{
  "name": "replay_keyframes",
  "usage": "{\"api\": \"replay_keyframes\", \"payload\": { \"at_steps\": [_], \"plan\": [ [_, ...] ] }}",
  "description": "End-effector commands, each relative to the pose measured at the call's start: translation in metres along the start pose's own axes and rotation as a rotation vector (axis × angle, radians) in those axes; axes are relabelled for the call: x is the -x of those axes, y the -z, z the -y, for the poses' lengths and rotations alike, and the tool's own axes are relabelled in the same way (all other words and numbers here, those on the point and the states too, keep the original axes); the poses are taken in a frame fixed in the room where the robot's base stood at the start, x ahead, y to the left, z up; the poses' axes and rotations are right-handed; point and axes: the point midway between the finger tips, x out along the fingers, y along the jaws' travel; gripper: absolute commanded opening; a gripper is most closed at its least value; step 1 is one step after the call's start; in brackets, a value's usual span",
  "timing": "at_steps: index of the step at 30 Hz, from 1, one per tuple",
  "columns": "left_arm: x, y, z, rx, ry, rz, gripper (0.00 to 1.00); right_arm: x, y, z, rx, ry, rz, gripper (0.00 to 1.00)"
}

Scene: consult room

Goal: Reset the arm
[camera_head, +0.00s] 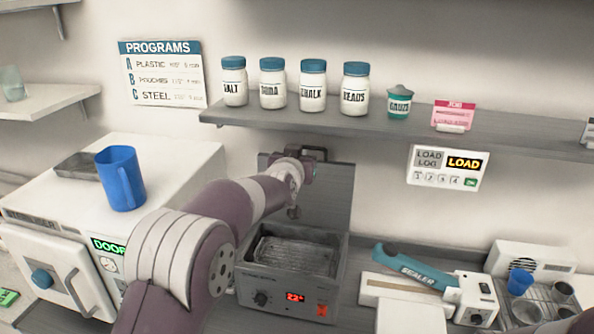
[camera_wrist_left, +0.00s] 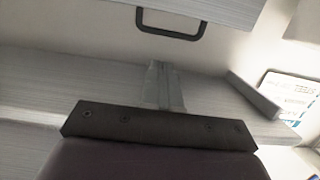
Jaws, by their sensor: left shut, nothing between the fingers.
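My left arm reaches in from the bottom of the head view across the white sterilizer's front side and in front of the open metal bath (camera_head: 290,262). Its hand is raised before the bath's upright grey lid (camera_head: 335,190). The fingers are hard to make out there. In the left wrist view my left gripper (camera_wrist_left: 162,68) is shut and empty, with the lid's black handle (camera_wrist_left: 172,30) beyond it. My right gripper is not in view.
A wall shelf (camera_head: 430,130) with several jars (camera_head: 313,86) runs above the hand. A blue mug (camera_head: 121,178) stands on the sterilizer (camera_head: 175,160) at left. A teal-handled sealer (camera_head: 415,268) and a rack (camera_head: 545,300) stand at right.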

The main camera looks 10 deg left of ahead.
Motion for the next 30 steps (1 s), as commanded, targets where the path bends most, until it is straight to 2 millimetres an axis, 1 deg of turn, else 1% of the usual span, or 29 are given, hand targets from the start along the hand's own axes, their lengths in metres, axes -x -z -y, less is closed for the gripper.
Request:
{"api": "replay_keyframes", "payload": {
  "at_steps": [1, 3, 6, 8, 10, 11, 13, 14, 15, 17, 18, 20, 21, 24, 25, 27, 29, 30],
  "plan": [
    [0.010, -0.003, 0.000, 0.000, 0.000, -0.003, 0.00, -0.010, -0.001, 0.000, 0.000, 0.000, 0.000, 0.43],
    [0.022, 0.001, 0.000, 0.000, -0.001, -0.003, 0.00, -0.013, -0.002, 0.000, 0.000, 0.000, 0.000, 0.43],
    [0.033, 0.003, 0.000, 0.001, -0.001, -0.002, 0.00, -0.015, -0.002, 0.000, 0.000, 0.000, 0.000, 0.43],
    [0.036, -0.001, -0.002, 0.016, -0.006, 0.024, 0.00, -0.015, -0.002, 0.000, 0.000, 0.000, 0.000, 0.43],
    [0.040, -0.027, -0.004, 0.023, -0.018, 0.109, 0.00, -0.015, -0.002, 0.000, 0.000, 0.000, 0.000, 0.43],
    [0.043, -0.045, -0.005, 0.025, -0.024, 0.166, 0.00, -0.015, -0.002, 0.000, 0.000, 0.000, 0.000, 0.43],
    [0.064, -0.098, -0.007, 0.027, -0.038, 0.345, 0.00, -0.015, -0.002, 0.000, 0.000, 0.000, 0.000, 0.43],
    [0.079, -0.123, -0.007, 0.028, -0.041, 0.432, 0.00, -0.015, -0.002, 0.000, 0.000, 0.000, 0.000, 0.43],
    [0.103, -0.157, -0.005, 0.027, -0.042, 0.554, 0.00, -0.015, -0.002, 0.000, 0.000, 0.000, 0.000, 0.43],
    [0.145, -0.202, -0.001, 0.026, -0.039, 0.728, 0.00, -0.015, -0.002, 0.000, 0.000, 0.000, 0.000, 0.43],
    [0.175, -0.228, 0.002, 0.025, -0.034, 0.837, 0.00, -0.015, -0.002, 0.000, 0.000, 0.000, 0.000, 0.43],
    [0.219, -0.260, 0.007, 0.021, -0.025, 0.978, 0.00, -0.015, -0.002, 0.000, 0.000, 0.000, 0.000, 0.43],
    [0.248, -0.276, 0.011, 0.020, -0.018, 1.060, 0.00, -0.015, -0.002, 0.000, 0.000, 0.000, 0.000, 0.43],
    [0.305, -0.304, 0.017, 0.011, -0.006, 1.208, 0.00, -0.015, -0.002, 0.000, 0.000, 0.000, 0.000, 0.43],
    [0.318, -0.309, 0.018, 0.009, -0.004, 1.236, 0.00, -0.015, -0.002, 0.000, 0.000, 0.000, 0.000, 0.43],
    [0.339, -0.316, 0.021, 0.003, -0.001, 1.277, 0.00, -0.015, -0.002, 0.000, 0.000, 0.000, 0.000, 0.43],
    [0.347, -0.318, 0.023, 0.005, 0.003, 1.282, 0.00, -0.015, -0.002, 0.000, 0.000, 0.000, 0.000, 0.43],
    [0.346, -0.315, 0.024, 0.009, 0.006, 1.271, 0.00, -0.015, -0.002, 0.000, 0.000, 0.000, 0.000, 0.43]
  ]
}}
